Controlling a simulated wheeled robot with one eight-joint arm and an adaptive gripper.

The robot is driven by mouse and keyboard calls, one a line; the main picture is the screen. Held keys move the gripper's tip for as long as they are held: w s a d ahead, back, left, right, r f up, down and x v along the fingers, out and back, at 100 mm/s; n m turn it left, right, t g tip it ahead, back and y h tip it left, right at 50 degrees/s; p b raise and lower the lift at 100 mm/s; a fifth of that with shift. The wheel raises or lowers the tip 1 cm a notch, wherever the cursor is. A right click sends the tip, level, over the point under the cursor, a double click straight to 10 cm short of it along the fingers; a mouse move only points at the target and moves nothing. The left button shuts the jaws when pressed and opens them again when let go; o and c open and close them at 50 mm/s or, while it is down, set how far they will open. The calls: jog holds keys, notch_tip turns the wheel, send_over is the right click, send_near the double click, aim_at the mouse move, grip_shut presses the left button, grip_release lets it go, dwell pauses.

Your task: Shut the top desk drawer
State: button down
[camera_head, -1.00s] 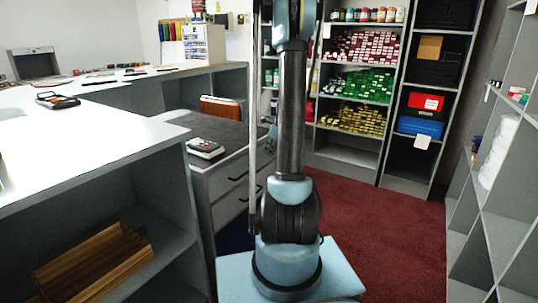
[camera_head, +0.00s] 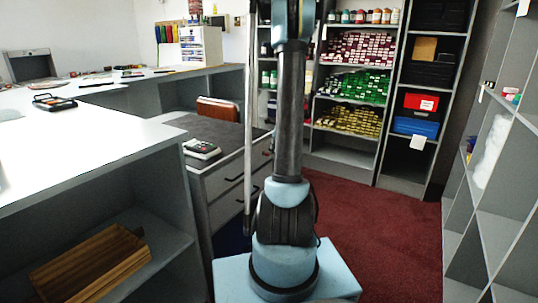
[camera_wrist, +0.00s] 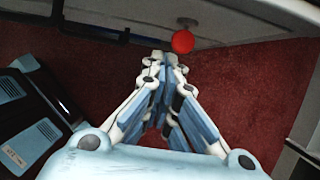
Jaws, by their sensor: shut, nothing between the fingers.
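The grey desk (camera_head: 219,174) with dark-handled drawers stands left of my arm in the head view. Its top drawer front (camera_head: 226,172) is partly hidden by my arm, and I cannot tell how far the drawer stands out. In the wrist view my gripper (camera_wrist: 168,62) is shut and empty, pointing toward a grey panel (camera_wrist: 250,20) along the top. A round red thing (camera_wrist: 182,41) lies just beyond the fingertips; I cannot tell whether they touch. The head view does not show my gripper clearly.
A calculator (camera_head: 201,149) lies on the desk's dark top. A white counter (camera_head: 90,130) with a wooden box (camera_head: 90,265) on its lower shelf fills the left. Shelves (camera_head: 350,158) stand behind and at right. Red carpet (camera_head: 385,235) is clear right of my base.

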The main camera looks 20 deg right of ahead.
jog(key=v, duration=0.8)
jog(key=s+a+r+n, duration=0.4)
jog(key=s+a+n, duration=0.25)
jog(key=s, duration=0.25)
jog(key=s+a+f+n+h, duration=0.1)
jog(key=s+a+f+n, duration=0.3)
jog(key=s+n, duration=0.6)
jog(key=s+a+f+n+g+h, duration=0.1)
jog(key=s+a+f+n, duration=0.3)
jog(key=s+n, duration=0.7)
jog(key=s+a+h, duration=0.1)
jog(key=s, duration=0.6)
jog(key=shift+s, duration=0.15)
jog(key=shift+w+f, duration=0.2)
jog(key=shift+w, duration=0.25)
